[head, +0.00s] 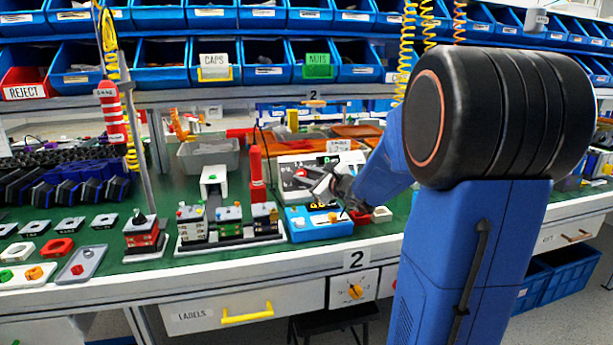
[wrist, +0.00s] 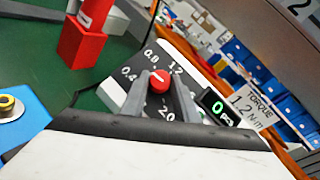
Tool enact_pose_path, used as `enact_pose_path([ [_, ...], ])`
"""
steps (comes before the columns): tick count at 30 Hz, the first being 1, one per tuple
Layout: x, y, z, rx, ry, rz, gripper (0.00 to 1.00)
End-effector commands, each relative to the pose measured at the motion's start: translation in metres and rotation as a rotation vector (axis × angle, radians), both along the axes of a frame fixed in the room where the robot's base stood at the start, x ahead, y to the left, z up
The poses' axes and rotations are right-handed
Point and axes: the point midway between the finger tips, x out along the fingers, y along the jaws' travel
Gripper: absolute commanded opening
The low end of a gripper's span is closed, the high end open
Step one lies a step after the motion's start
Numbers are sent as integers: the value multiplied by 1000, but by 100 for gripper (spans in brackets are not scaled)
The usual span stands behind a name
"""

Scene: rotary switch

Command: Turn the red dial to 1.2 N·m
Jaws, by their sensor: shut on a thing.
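My gripper (wrist: 160,88) is shut on the dial, one grey finger on each side. In the head view my gripper (head: 322,184) is at the front of the white unit (head: 288,179), and the dial is too small or covered to make out clearly.
A sign (wrist: 253,106) reads TORQUE 1.2 N·m, beside a small display (wrist: 217,107) with a green 0. A red post (head: 256,173) stands left of the unit. A blue box (head: 301,221) with buttons lies in front, close under my gripper. Stacked parts (head: 229,222) stand to the left.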

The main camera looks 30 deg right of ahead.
Motion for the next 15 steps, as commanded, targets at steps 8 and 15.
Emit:
enact_pose_path([
  [8,0,4,-2,109,-29,-111,5],
  [15,0,4,-2,162,-46,-168,5],
])
